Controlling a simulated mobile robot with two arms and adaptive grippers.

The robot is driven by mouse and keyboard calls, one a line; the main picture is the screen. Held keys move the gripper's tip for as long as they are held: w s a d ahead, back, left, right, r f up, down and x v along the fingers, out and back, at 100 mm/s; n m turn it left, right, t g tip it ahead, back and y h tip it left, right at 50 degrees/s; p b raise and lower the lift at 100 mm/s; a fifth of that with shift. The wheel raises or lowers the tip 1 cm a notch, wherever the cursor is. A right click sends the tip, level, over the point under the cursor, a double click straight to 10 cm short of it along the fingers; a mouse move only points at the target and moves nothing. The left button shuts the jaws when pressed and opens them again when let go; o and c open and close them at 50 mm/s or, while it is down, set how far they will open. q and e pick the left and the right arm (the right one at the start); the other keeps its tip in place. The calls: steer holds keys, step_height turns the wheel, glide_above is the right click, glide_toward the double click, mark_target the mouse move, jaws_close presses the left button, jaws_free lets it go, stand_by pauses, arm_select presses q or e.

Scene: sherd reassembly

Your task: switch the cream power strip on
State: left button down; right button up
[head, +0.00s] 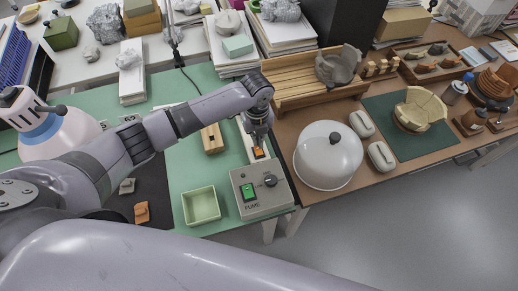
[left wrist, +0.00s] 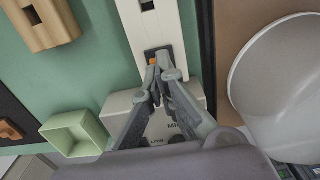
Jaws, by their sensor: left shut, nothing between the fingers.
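The cream power strip (head: 247,142) lies on the green mat beside the wooden rack, partly hidden by my left arm. It also shows in the left wrist view (left wrist: 168,28), with a socket and a dark switch recess near its lower end. An orange rocker switch (head: 259,153) sits in that recess, and a bit of it shows in the left wrist view (left wrist: 153,61). My left gripper (left wrist: 158,66) is shut and empty, its fingertips right over the switch. I cannot tell whether they touch it. My right gripper is not in view.
A grey box (head: 259,205) marked FUME, with a green switch and a knob, stands just in front of the strip. A pale green tray (head: 201,214) and a wooden block (head: 212,139) lie left. A white dome (head: 313,170) with a dark knob stands right.

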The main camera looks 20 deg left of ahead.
arm_select(q)
steer(key=shift+s+f+b, duration=0.1)
steer(key=shift+f+b, duration=0.6)
steer(key=shift+f, duration=0.55)
stand_by(0.4)
steer(key=shift+r, duration=0.1)
steer(key=shift+r+p, duration=0.8)
steer(key=shift+p, duration=0.2)
step_height(320, 180, up, 5)
steer(key=p, duration=0.5)
steer(key=shift+r, duration=0.2)
steer(key=shift+f, duration=0.1)
